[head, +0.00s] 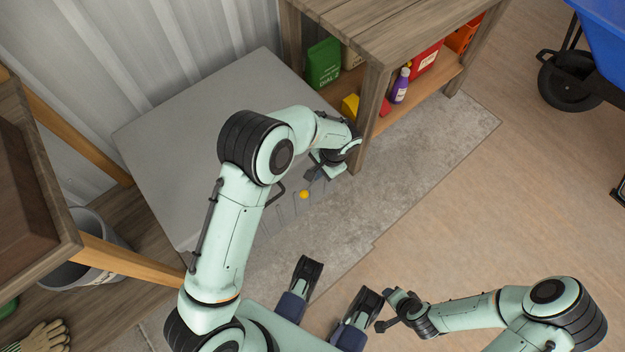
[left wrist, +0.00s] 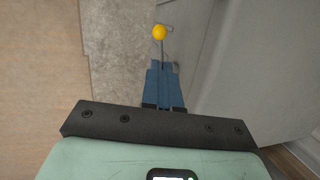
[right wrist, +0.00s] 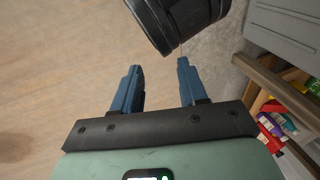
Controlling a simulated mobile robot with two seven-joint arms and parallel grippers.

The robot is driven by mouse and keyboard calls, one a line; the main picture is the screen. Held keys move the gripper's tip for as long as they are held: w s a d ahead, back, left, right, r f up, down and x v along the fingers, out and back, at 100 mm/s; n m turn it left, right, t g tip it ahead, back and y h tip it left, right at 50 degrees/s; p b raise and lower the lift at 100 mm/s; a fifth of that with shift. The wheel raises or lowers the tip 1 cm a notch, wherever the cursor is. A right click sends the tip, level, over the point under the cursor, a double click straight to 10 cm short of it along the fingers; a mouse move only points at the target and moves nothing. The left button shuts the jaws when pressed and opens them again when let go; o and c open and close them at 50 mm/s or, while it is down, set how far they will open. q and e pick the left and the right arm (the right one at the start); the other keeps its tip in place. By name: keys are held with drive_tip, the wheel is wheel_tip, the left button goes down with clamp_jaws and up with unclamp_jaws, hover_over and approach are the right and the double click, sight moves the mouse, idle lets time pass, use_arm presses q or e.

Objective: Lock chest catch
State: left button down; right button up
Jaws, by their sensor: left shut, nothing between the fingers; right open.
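The grey chest (head: 205,110) stands shut against the corrugated wall, its front facing me. A yellow ball knob (head: 304,194) shows at the chest's front, below my left gripper (head: 313,174). In the left wrist view the yellow knob (left wrist: 159,32) is on a thin rod just beyond the fingertips of my left gripper (left wrist: 162,68). Those fingers are together and hold nothing; whether they touch the rod I cannot tell. My left arm covers part of the chest's lid and front. My right gripper (right wrist: 157,72) is open and empty, away from the chest, above the floor.
A wooden shelf unit (head: 372,80) with bottles and boxes stands close to the chest's right end and my left wrist. A wooden bench (head: 35,210) and a grey bucket (head: 95,270) are at left. A blue cart (head: 605,40) is at upper right.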

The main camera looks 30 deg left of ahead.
use_arm(q)
drive_tip(key=b, duration=0.2)
approach(305, 193)
drive_tip(key=b+x, duration=0.1)
drive_tip(key=x, duration=0.4)
drive_tip(key=shift+a+f, duration=0.15)
drive_tip(key=shift+x, duration=0.75)
use_arm(e)
drive_tip(key=shift+s+d+f, duration=0.1)
drive_tip(key=shift+d+f, duration=0.25)
drive_tip(key=shift+f, duration=0.5)
drive_tip(key=shift+s+d+f, duration=0.1)
drive_tip(key=shift+d+f, duration=0.2)
drive_tip(key=shift+f, duration=0.55)
drive_tip(key=shift+d+f, duration=0.35)
drive_tip(key=shift+f, duration=0.5)
